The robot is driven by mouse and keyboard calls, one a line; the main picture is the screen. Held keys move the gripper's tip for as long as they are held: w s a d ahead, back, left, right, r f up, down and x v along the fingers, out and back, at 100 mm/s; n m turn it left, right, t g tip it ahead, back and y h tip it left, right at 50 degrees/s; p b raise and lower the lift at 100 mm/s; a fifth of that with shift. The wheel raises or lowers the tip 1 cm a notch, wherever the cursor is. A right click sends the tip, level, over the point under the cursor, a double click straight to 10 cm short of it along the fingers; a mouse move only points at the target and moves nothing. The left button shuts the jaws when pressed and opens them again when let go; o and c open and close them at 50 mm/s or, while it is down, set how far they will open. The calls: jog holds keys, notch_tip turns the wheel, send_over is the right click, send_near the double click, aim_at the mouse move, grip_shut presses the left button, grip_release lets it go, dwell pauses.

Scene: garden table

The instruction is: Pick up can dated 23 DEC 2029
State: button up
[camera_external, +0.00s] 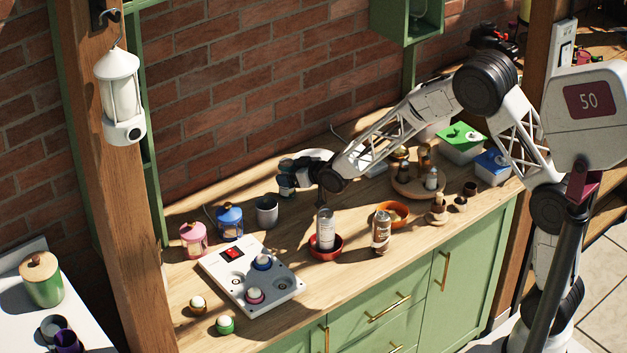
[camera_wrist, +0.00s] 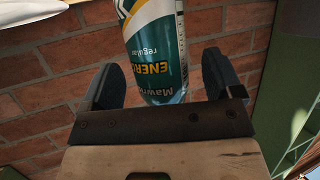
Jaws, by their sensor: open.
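My gripper (camera_external: 286,180) is above the wooden counter, near the brick wall, with its jaws apart. In the wrist view a teal, white and yellow energy drink can (camera_wrist: 155,50) lies between the two dark fingers, its lettering upside down. A narrow printed strip runs down its right side, too small to read. Its top runs out of the picture. In the external view a silver can (camera_external: 326,228) stands in a red bowl (camera_external: 325,252). A brown can (camera_external: 381,230) stands to its right. No date is readable.
A grey cup (camera_external: 267,211) stands below my gripper in the external view. Blue (camera_external: 230,219) and pink lanterns (camera_external: 193,238) stand left of it. A white panel (camera_external: 222,272) lies in front. An orange bowl (camera_external: 400,209) and a round wooden tray (camera_external: 405,184) are right.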

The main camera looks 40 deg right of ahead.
aim_at(289, 163)
jog(key=shift+x, duration=1)
jog(key=shift+c, duration=0.2)
jog(key=c, duration=1.1)
jog(key=shift+r, duration=0.15)
jog(key=shift+r, duration=0.8)
jog(key=shift+s+r, duration=0.2)
jog(key=shift+r, duration=0.75)
jog(key=s+d, duration=0.1)
jog(key=s, duration=0.4)
jog(key=s+d, duration=0.1)
jog(key=s, duration=0.4)
jog(key=s+d+r, duration=0.1)
jog(key=s+d, duration=0.1)
jog(key=s, duration=0.3)
jog(key=shift+d+r, duration=0.1)
